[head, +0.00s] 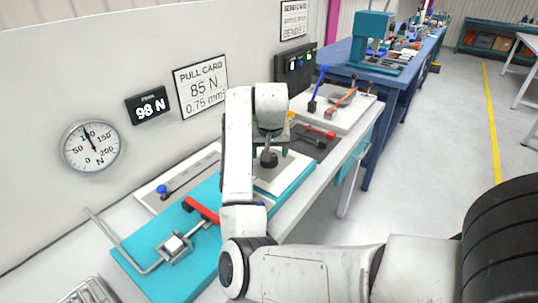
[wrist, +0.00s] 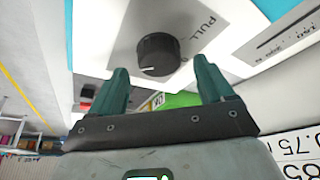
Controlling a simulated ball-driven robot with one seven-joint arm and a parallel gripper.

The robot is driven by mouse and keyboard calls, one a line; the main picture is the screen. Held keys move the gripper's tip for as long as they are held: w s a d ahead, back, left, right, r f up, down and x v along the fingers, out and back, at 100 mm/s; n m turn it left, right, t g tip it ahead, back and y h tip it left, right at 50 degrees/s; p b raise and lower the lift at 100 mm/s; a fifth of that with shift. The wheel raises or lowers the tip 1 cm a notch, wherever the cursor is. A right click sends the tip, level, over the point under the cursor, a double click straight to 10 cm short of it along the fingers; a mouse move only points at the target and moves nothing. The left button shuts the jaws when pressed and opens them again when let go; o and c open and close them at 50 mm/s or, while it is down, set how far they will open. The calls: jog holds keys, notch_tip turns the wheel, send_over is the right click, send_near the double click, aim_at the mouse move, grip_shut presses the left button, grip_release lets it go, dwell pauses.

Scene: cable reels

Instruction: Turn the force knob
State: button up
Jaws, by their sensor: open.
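The force knob (wrist: 158,55) is a round black knob with a white pointer line, on a white panel printed with "PULL". It also shows in the head view (head: 268,160), below my arm's end. My gripper (wrist: 160,66) is open, with one teal finger on each side of the knob in the wrist view. The fingers look apart from the knob, and nothing is between them. How far their tips are from the panel is hard to tell. In the head view my gripper (head: 270,148) is partly hidden by my arm.
A digital display (head: 149,107) reads about 93 or 98 N. A pull card (head: 201,88) says 85 N, 0.75 mm. A round gauge (head: 91,146) hangs left. A red-handled teal fixture (head: 175,247) lies in front. Red-handled tools (head: 320,133) lie beyond the knob.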

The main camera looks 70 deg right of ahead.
jog(key=shift+x, duration=1.2)
jog(key=shift+c, duration=0.4)
jog(key=c, duration=1)
jog(key=shift+o, duration=0.2)
